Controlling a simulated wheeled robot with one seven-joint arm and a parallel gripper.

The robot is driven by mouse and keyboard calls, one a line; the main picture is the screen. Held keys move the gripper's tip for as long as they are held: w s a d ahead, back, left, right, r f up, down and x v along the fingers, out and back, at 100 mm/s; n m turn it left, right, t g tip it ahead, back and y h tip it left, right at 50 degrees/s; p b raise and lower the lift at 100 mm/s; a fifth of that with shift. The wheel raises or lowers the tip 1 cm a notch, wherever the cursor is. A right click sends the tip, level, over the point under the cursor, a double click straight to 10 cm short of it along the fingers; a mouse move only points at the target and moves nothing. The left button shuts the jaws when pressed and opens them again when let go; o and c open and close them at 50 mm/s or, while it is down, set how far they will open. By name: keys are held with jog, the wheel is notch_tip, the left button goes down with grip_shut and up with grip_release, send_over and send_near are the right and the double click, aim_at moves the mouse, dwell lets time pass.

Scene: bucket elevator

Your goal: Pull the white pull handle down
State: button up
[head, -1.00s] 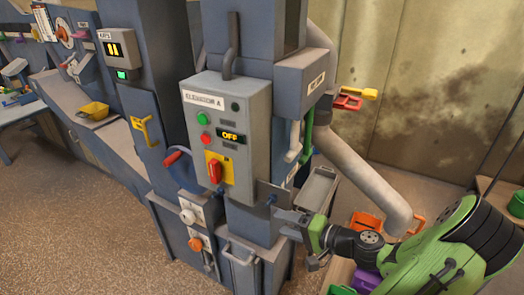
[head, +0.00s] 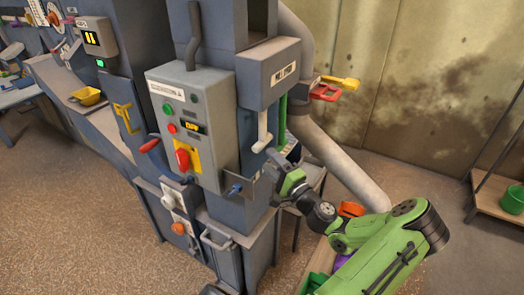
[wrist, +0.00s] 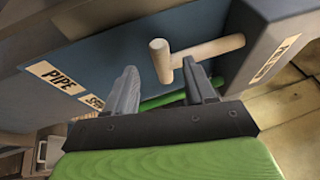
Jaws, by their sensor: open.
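The white pull handle (head: 263,133) hangs below a labelled grey box on the elevator's side. In the wrist view it is a cream T-shaped handle (wrist: 207,48), its crossbar just ahead of my fingertips and its stem running up to the right. My gripper (head: 284,155) is just below and right of the handle in the head view. In the wrist view my gripper (wrist: 160,72) is open, with the crossbar end showing between and beyond the fingers. I see no clear contact; the depth gap is hard to tell.
A green bar (head: 282,112) stands close behind the white handle and also shows behind my fingers (wrist: 163,101). Red and yellow handles (head: 330,89) stick out to the right. The control panel (head: 208,110) is left; a grey pipe (head: 340,165) slopes behind my arm.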

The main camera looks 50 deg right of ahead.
aim_at(260, 150)
jog(key=x, duration=0.5)
jog(key=shift+c, duration=0.5)
grip_shut()
jog(key=shift+f, duration=0.15)
